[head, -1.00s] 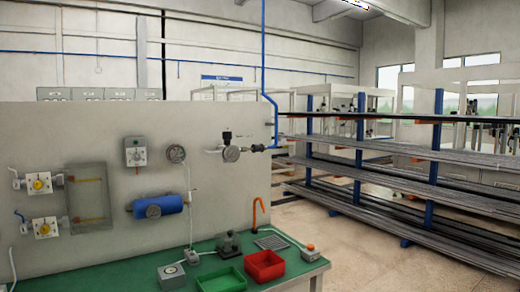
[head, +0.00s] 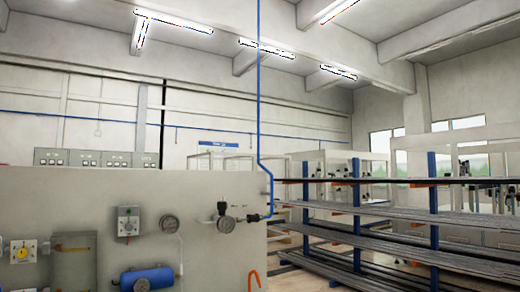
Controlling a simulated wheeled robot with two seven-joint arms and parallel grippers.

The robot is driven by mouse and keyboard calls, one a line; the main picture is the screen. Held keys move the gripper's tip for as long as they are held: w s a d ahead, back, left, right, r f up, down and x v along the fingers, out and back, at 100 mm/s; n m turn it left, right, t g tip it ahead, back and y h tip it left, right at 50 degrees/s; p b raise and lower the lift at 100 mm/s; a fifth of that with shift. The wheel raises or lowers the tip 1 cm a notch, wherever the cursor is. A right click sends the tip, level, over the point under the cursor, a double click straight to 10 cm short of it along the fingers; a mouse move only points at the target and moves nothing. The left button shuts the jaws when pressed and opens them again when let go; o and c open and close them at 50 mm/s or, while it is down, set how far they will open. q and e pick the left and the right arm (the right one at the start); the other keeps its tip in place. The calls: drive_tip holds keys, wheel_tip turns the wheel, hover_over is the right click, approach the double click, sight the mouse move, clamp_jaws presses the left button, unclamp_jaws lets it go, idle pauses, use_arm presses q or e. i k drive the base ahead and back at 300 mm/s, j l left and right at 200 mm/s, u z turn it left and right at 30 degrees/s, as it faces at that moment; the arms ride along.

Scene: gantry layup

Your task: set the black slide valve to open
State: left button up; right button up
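A small black fitting (head: 254,217), which looks like the black slide valve, sits in the air line near the panel's right edge. It lies between the round gauge (head: 226,224) and the foot of the blue pipe (head: 260,120). It is too small to tell whether it is set open or closed. A black knob (head: 222,207) stands just above the gauge. Neither of my grippers is in view.
The grey panel (head: 200,193) also carries a grey box with a dial (head: 129,221), another round gauge (head: 169,223), a blue tank (head: 147,279) and a yellow-knobbed switch (head: 19,252). A rack of long bars (head: 400,232) stands to the right.

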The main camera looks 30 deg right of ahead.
sight(256, 219)
drive_tip(key=i+l+u, duration=0.1)
drive_tip(key=l, duration=0.3)
drive_tip(key=i+l, duration=0.2)
drive_tip(key=l, duration=0.25)
drive_tip(key=i+l+u, duration=0.15)
drive_tip(key=l, duration=0.25)
drive_tip(key=i+l, duration=0.1)
drive_tip(key=l, duration=0.35)
drive_tip(key=i+l+u, duration=0.15)
drive_tip(key=l, duration=0.75)
drive_tip(key=i+u, duration=0.05)
